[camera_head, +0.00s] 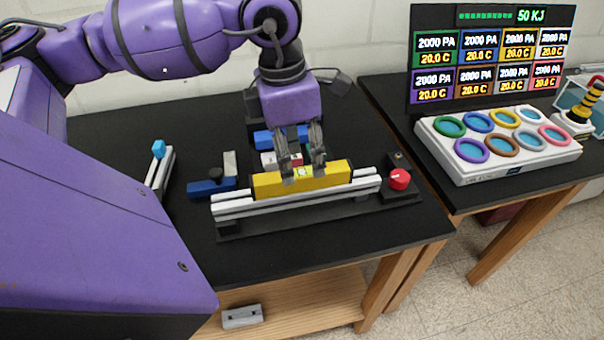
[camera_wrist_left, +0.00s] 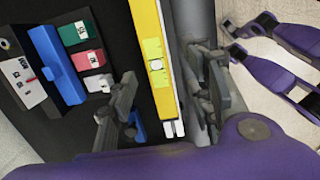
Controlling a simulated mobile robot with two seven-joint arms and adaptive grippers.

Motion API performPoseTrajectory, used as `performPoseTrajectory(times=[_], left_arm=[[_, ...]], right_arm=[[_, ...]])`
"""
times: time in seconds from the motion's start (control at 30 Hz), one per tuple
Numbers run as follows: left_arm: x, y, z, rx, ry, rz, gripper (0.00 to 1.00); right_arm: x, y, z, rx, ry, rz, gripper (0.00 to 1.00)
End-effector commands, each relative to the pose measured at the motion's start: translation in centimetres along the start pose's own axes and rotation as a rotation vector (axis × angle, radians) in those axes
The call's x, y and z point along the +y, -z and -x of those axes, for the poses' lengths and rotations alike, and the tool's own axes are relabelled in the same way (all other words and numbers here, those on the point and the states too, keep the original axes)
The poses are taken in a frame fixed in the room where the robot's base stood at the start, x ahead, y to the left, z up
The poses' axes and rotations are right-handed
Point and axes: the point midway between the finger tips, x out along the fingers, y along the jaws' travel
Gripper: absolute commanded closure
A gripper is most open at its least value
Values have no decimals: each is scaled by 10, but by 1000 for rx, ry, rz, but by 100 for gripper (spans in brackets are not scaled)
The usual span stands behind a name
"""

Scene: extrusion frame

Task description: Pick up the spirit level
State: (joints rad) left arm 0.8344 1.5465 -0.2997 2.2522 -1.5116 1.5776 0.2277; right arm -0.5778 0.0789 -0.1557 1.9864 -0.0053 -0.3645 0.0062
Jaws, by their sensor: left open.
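The yellow spirit level (camera_head: 272,185) lies along the silver extrusion frame (camera_head: 234,207) on the black table. Its pale green vial shows in the left wrist view, where the level (camera_wrist_left: 147,22) runs from the top edge down between the fingers. My left gripper (camera_head: 305,174) is open and points down over the middle of the level. Its fingers also show in the left wrist view (camera_wrist_left: 160,112), one on each side of the level. I cannot tell whether they touch it.
A red knob (camera_head: 400,179) stands at the frame's right end. A blue tool (camera_head: 208,187) lies left of the level. Behind the gripper are small blue and red blocks. A white panel with colored rings (camera_head: 462,176) stands on the right table, below a display (camera_head: 490,52).

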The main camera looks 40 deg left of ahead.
Motion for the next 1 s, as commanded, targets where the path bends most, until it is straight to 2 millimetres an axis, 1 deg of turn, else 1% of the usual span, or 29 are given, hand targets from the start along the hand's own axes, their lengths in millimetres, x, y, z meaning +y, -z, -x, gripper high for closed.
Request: performPoseTrajectory(times=[0.1,0.3,0.37,0.47,0.63,0.67,1.0], left_arm=[[0,-1,-13,-2,3,0,53],[3,-2,-43,-2,2,0,53],[3,-2,-49,-1,2,0,53],[3,-2,-53,-1,1,0,53],[3,-2,-54,-2,1,0,53],[3,-2,-54,-1,1,0,54],[3,-2,-53,-2,1,0,99]], right_arm=[[3,-4,4,-9,-3,2,60],[1,7,5,7,0,2,60],[0,10,4,13,2,2,60],[-1,13,3,17,4,2,60],[-2,12,3,16,4,-1,60],[-2,12,3,16,4,-2,60],[-3,12,3,16,5,-5,60]])
